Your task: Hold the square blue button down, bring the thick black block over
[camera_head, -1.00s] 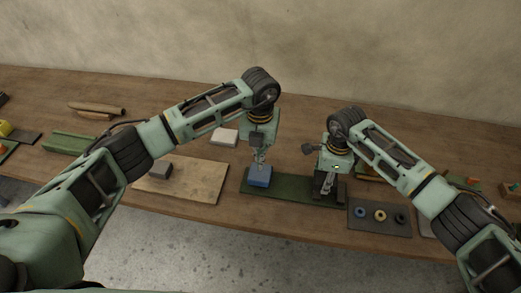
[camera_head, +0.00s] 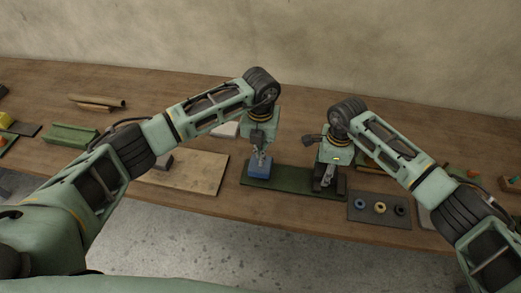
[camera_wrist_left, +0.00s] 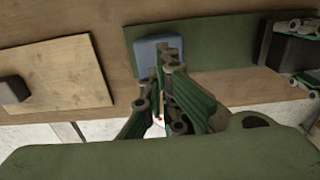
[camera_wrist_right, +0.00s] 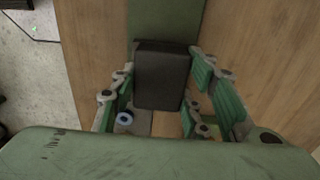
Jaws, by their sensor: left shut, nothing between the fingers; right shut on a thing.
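The square blue button (camera_head: 260,168) sits at the left end of the dark green board (camera_head: 293,181). It also shows in the left wrist view (camera_wrist_left: 147,68). My left gripper (camera_head: 259,159) is shut and empty, pointing down with its tips at the button's top; they appear to touch it. The thick black block (camera_wrist_right: 162,78) is at the right part of the board. It stands between the fingers of my right gripper (camera_wrist_right: 160,100), which is shut on it. In the head view the right gripper (camera_head: 325,184) hides much of the block.
A wooden board (camera_head: 200,178) with a grey block (camera_wrist_left: 14,91) lies left of the green board. A dark tray (camera_head: 380,219) with small rings lies to the right. A pale block (camera_head: 226,130) is partly hidden behind my left arm. Rolls (camera_head: 95,101) lie at the back left.

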